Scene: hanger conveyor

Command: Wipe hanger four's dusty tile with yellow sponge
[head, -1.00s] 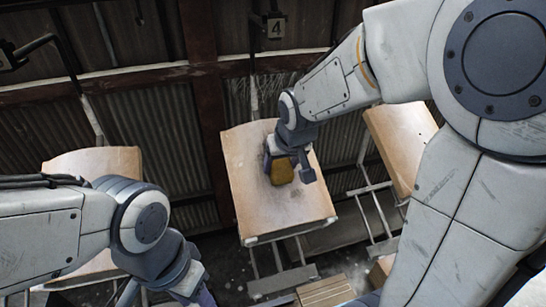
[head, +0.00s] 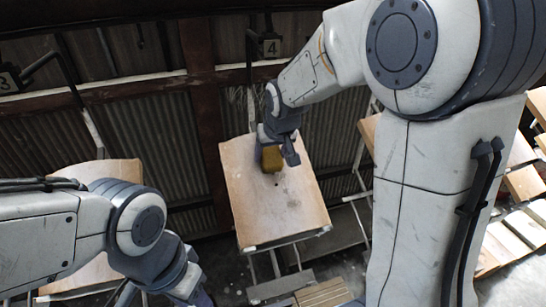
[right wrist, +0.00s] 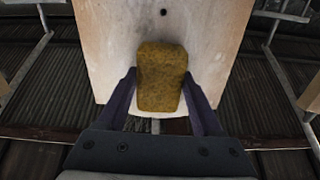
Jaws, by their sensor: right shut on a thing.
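Hanger four's tile (head: 270,205) is a tan board hanging below the plate marked 4 (head: 270,46). Its lower part shows faint greyish smudges and a small dark hole. My right gripper (head: 272,150) is at the tile's upper edge in the head view, shut on the yellow sponge (head: 271,160). In the right wrist view the brownish-yellow sponge (right wrist: 160,78) sits between the two fingers, in front of the tile (right wrist: 215,45). I cannot tell whether it touches the tile. My left arm is at the lower left; its gripper fingertips are not clearly seen.
Another tan tile (head: 95,175) hangs at the left, partly behind my left arm, near a plate marked 3 (head: 9,80). Wooden boards (head: 510,240) lie at the right. A slatted wooden stack (head: 325,292) is below the tile. A corrugated wall (head: 160,140) stands behind.

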